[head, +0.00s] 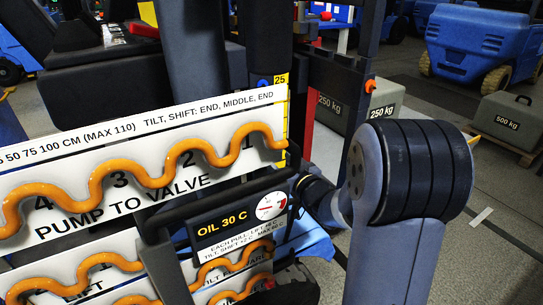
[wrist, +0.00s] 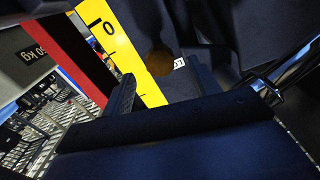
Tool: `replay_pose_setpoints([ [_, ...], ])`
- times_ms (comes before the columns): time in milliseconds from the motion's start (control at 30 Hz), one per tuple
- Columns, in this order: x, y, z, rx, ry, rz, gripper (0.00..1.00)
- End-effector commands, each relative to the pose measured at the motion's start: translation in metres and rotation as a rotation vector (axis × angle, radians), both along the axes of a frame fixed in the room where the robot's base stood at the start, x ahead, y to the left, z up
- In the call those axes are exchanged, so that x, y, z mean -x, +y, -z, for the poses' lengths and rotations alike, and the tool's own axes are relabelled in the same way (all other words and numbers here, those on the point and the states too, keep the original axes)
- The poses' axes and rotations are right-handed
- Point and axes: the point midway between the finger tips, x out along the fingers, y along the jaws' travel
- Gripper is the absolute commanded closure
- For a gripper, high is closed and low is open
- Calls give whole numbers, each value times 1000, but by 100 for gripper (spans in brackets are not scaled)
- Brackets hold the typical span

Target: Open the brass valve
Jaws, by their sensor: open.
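A round brownish-gold part, which may be the brass valve (wrist: 159,63), shows in the wrist view above the middle, in deep shadow. A small white label lies just to its right, partly cut off. My gripper (wrist: 192,88) is in the lower middle of the wrist view, open, with a dark finger at the left. The round part appears ahead of it and apart from it, though the dark picture makes the gap hard to judge. In the head view, the panels and my own arm hide the gripper, and I cannot make out the valve.
A yellow scale strip (wrist: 122,52) and a red post (wrist: 78,48) stand left of the gripper. A shiny rod (wrist: 292,72) is at the right. The head view shows a white "PUMP TO VALVE" panel (head: 250,112) with an orange wavy pipe (head: 100,180), and an oil gauge (head: 271,206).

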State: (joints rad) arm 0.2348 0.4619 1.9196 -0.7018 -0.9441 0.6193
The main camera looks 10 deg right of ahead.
Motion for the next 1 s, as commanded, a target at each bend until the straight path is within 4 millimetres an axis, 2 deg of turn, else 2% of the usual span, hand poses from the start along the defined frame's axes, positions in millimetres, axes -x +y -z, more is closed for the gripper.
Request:
replay_pose_setpoints([
  [100, -21, 8, 1, 0, 0, -2, 42],
  [300, -41, 13, 1, 0, 1, 0, 42],
  [667, -46, 15, 0, 0, 1, 2, 42],
  [1000, -45, 14, 0, 0, 1, 2, 68],
])
